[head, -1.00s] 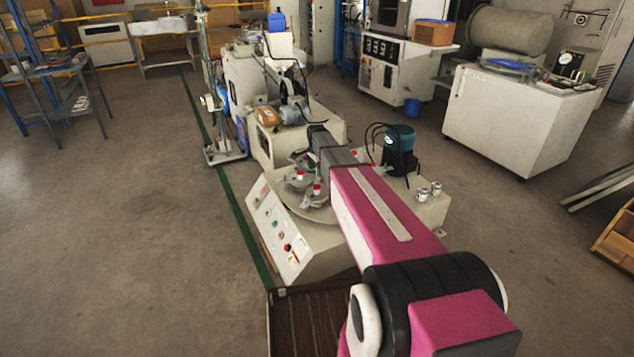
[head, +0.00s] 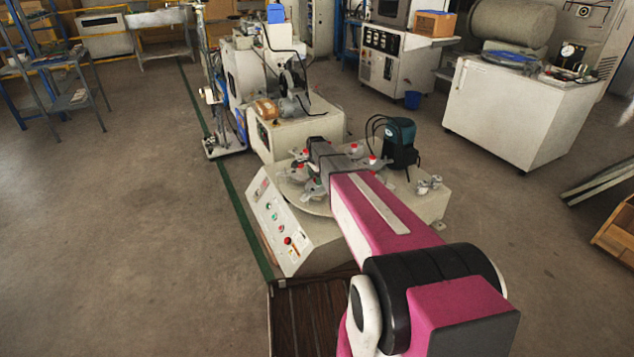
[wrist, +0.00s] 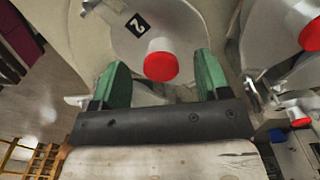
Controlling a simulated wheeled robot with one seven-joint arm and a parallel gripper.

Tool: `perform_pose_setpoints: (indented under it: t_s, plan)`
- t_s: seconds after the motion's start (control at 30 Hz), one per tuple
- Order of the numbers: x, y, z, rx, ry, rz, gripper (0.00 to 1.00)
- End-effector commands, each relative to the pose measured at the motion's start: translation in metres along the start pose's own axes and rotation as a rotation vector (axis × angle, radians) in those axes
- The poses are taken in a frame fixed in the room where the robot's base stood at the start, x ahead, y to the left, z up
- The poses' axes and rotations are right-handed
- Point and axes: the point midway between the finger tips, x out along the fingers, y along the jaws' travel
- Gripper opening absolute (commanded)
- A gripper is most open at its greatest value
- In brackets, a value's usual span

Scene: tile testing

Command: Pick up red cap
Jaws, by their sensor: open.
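In the wrist view a red cap (wrist: 160,66) with a white neck stands on a grey metal holder marked 2. My gripper (wrist: 162,60) has its two green fingers apart, one on each side of the cap. Gaps show between the cap and both fingers. Another red cap (wrist: 309,36) is at the right edge, with a smaller red cap (wrist: 297,114) below it. In the head view several red caps, such as this one (head: 372,159), sit around the machine's round table (head: 318,208). There my arm hides the gripper's fingers and part of the table.
A teal motor (head: 398,142) with black cables stands right of my arm on the machine. Small metal parts (head: 429,184) lie farther right. The sloped button panel (head: 278,222) faces left. Another machine (head: 290,135) stands just behind. The floor at left is open.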

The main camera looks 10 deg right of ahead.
Motion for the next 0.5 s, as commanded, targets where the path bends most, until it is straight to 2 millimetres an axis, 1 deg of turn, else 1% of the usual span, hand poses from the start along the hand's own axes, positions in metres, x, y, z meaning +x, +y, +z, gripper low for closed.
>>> perform_pose_setpoints:
  t_s: [0.03, 0.1, 0.3, 0.37, 0.4, 0.47, 0.5]
  plan:
    - [0.0061, -0.0005, -0.0003, 0.0, 0.0, 0.001, 0.69]
    - [0.0095, -0.0004, -0.0003, 0.0, 0.0, 0.0, 0.69]
    - [0.0096, -0.0001, -0.0002, 0.0, 0.0, -0.001, 0.69]
    - [0.0096, -0.0001, -0.0002, 0.0, 0.0, -0.001, 0.5]
    - [0.0096, -0.0001, -0.0002, 0.0, 0.0, -0.001, 0.37]
    - [0.0095, -0.0001, -0.0002, 0.0, 0.0, -0.001, 0.17]
    - [0.0095, -0.0001, -0.0002, 0.0, 0.0, -0.001, 0.17]
